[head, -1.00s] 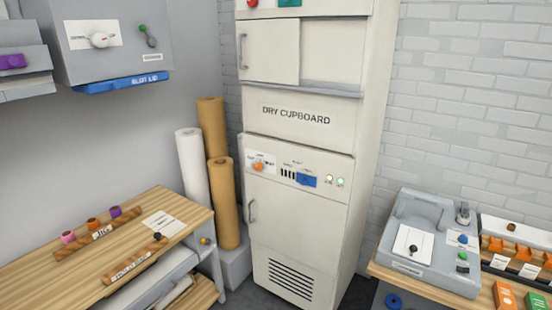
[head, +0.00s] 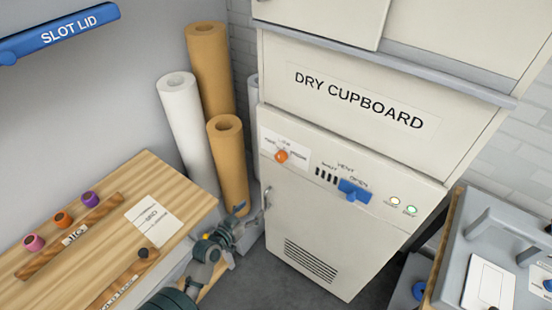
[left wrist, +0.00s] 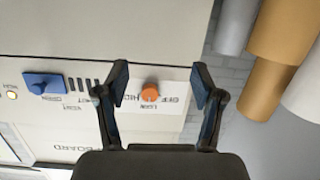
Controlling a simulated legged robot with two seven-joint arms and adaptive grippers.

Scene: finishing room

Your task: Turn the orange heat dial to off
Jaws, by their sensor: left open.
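The orange heat dial (head: 281,156) sits on a white label plate at the left of the dry cupboard's (head: 370,180) control panel. The way the dial points is too small to read. My left gripper (head: 246,214) is below and left of the dial in the head view, apart from it. In the left wrist view the panel appears upside down. There my left gripper (left wrist: 160,78) is open, and the dial (left wrist: 150,92) shows between its two fingers, a little nearer the left finger. My right gripper is not in view.
A blue vent slider (head: 354,191) and two lights are right of the dial. Paper rolls (head: 190,130) stand left of the cupboard. A wooden bench (head: 110,215) with small coloured knobs is at left, and a grey machine (head: 500,245) is at right.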

